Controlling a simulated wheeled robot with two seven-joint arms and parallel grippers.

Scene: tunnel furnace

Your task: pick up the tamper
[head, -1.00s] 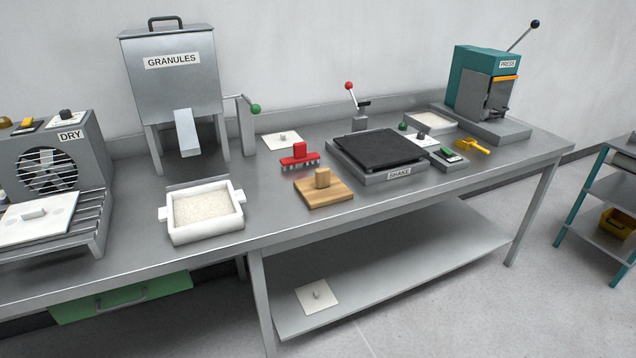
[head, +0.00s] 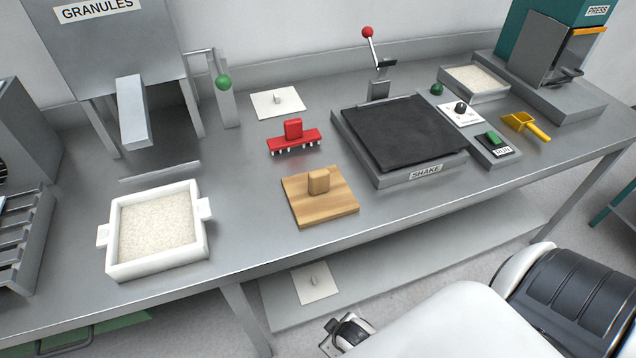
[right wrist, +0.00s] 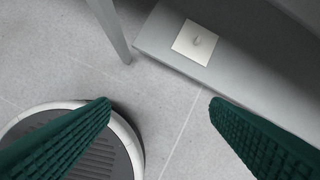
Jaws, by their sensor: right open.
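The tamper looks to be the wooden block with an upright wooden handle (head: 325,203). It lies flat on the steel bench near its front edge, with nothing touching it. My right gripper (head: 340,333) shows low in the head view, in front of the bench and below the tamper. In the right wrist view its two green ribbed fingers stand wide apart (right wrist: 160,105), with only floor between them. The tamper is not in the right wrist view. My left gripper is not in view.
A red toothed tool (head: 294,138) lies behind the tamper. The black-topped shaker (head: 425,172) stands to its right and a white box of granules (head: 112,250) to its left. A white plate (head: 315,283) lies on the lower shelf (head: 385,275). The bench edge is clear before the tamper.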

